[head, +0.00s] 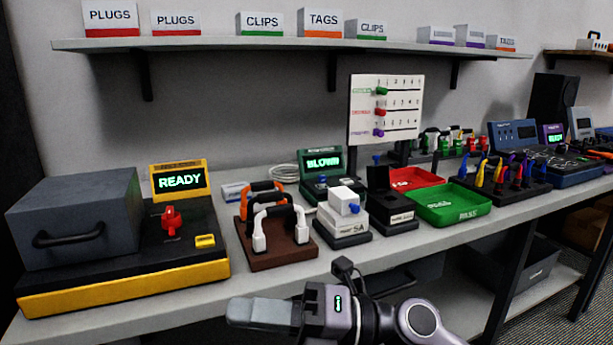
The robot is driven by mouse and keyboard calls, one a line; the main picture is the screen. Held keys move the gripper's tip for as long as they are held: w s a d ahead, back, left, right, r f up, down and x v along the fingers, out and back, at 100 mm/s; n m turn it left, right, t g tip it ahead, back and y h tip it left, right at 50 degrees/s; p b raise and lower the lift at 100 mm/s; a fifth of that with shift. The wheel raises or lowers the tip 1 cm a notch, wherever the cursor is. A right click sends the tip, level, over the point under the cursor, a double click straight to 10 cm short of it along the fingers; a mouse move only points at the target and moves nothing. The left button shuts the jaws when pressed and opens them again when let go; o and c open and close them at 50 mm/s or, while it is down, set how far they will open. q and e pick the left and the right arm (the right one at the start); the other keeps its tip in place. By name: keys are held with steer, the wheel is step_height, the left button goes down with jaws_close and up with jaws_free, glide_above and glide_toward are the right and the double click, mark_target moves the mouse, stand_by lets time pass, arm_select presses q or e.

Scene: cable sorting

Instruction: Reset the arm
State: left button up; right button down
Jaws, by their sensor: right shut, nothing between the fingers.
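My right gripper (236,311) is in the lower middle of the head view, in front of the bench's front edge. Its fingers point left and are shut with nothing between them. Its arm comes in from the lower right. The gripper is apart from the things on the bench. My left gripper is not in view.
The bench (275,286) holds a yellow-based machine (130,287), a brown cable rack (282,255), a white block marked 5A (342,222), a green tray (452,205) and a red tray (412,178). A shelf (300,44) with labelled boxes runs above. Bare bench shows along the front edge.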

steer(key=w+d+f+m+t+h, duration=0.2)
steer(key=d+f+m+t+h, duration=0.45)
steer(key=m, duration=0.75)
steer(key=w+d+f+m+t+h, duration=0.35)
steer(key=d+f+m+t, duration=0.5)
steer(key=m+t, duration=0.5)
steer(key=s+d+f+m+g+h, duration=0.45)
steer(key=s+f, duration=0.35)
steer(key=f, duration=0.2)
steer(key=s+d+f+m+g+h, duration=0.3)
steer(key=s+d+f+m+g, duration=0.25)
steer(key=s+f, duration=0.35)
step_height(320, 180, up, 14)
steer(key=d+p, duration=0.1)
steer(key=p, duration=1.6)
steer(key=shift+w+d+f+t, duration=0.2)
steer(key=shift+d+f+t, duration=0.05)
steer(key=shift+t, duration=0.15)
